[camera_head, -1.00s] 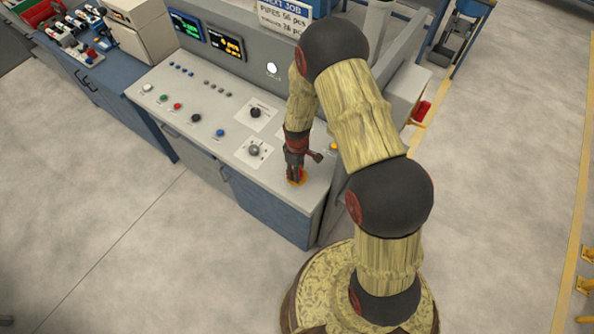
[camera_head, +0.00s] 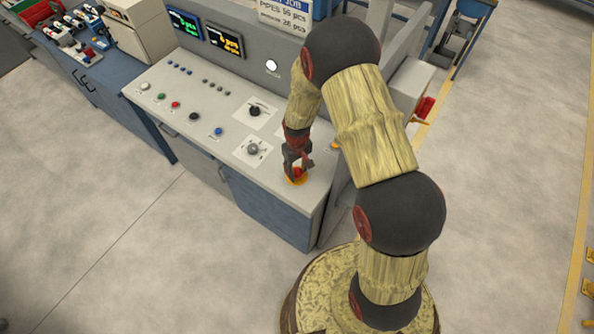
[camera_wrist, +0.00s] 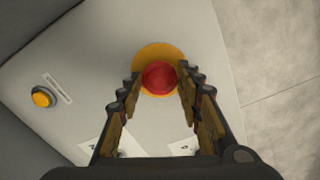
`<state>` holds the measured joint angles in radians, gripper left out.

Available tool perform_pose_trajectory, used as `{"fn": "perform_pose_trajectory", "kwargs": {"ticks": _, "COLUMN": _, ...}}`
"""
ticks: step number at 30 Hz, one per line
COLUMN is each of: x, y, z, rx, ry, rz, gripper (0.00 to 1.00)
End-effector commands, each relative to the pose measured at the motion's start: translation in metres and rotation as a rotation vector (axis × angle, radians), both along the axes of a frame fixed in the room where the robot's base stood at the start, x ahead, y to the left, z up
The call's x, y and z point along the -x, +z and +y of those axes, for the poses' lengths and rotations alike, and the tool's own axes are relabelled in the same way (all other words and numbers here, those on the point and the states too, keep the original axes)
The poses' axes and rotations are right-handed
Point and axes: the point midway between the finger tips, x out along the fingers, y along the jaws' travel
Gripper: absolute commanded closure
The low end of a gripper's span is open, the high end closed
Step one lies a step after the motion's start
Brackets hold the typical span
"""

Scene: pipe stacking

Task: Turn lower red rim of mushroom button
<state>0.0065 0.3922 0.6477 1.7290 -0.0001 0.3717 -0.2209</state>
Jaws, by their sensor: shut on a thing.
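The red mushroom button (camera_wrist: 159,78) stands on a yellow round plate (camera_wrist: 151,52) on the light grey console top. In the head view the button (camera_head: 297,173) and its yellow plate (camera_head: 296,181) are near the console's front right corner, partly covered by my gripper (camera_head: 297,170). In the wrist view my gripper (camera_wrist: 158,82) has one finger on each side of the button, shut on its red rim. The button's lower side is hidden from the wrist camera.
An orange-yellow button (camera_wrist: 42,98) sits on the console beside the mushroom button. Two rotary knobs (camera_head: 254,110) (camera_head: 253,149) and several coloured push buttons are further left. The console edge and open floor (camera_wrist: 272,90) lie to the right in the wrist view.

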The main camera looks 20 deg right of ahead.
Motion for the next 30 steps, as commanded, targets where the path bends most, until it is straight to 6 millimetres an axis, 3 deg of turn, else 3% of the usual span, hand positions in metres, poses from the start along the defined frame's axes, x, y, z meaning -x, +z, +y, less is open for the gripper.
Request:
{"fn": "perform_pose_trajectory", "kwargs": {"ticks": 15, "x": 0.0009, "y": -0.0011, "z": 0.0000, "rx": 0.000, "ry": -0.024, "rz": 0.002, "gripper": 0.90}}
{"fn": "perform_pose_trajectory", "kwargs": {"ticks": 16, "x": 0.0009, "y": -0.0011, "z": 0.0000, "rx": 0.000, "ry": -0.024, "rz": 0.002, "gripper": 0.63}}
{"fn": "perform_pose_trajectory", "kwargs": {"ticks": 25, "x": 0.0005, "y": -0.0007, "z": 0.0001, "rx": 0.000, "ry": -0.023, "rz": 0.001, "gripper": 0.46}}
{"fn": "perform_pose_trajectory", "kwargs": {"ticks": 30, "x": 0.0004, "y": -0.0005, "z": 0.0000, "rx": 0.000, "ry": -0.023, "rz": 0.001, "gripper": 0.46}}
